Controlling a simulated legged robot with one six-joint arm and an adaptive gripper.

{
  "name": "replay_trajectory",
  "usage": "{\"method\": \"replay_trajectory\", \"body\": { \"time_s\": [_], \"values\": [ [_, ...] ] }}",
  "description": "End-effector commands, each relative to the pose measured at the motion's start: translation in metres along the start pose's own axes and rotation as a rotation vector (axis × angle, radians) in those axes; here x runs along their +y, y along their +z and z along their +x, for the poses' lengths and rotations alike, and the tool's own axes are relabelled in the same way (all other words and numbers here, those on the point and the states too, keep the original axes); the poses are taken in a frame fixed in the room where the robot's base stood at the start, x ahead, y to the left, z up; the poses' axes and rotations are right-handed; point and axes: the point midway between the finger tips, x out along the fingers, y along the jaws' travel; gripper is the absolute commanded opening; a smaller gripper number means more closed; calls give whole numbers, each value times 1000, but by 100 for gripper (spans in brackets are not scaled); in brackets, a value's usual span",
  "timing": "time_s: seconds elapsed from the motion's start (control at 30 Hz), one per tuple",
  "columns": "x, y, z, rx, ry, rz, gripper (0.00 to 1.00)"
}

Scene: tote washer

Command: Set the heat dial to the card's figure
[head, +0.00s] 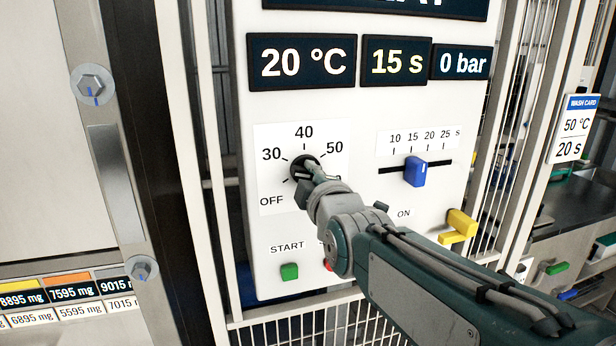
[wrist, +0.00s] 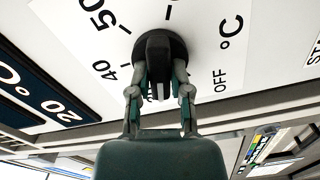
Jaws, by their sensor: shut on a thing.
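The black heat dial (head: 300,163) sits on a white panel marked OFF, 30, 40 and 50; other figures are hidden behind my arm. My gripper (head: 312,170) is shut on the dial. In the wrist view, the fingers of my gripper (wrist: 160,78) pinch both sides of the dial's grip bar (wrist: 156,50). A white mark shows on the bar between the fingers; I cannot tell exactly which figure it faces. The temperature display (head: 302,62) reads 20 °C. The wash card (head: 574,130) at the right reads 50 °C and 20 s.
A blue slider (head: 415,172) stands near 15 on its scale, right of the dial. The time display (head: 397,62) reads 15 s; the pressure display (head: 462,64) reads 0 bar. Below are a green START button (head: 289,271), a partly hidden red button (head: 328,265) and a yellow handle (head: 460,224).

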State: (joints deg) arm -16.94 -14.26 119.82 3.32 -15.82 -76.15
Motion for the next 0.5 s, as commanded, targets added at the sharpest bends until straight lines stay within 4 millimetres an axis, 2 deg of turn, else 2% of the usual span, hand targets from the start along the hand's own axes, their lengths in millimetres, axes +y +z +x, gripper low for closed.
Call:
{"method": "replay_trajectory", "body": {
  "time_s": [0.5],
  "values": [
    [-7, 2, 0, -10, -15, 491, 0]
  ]
}}
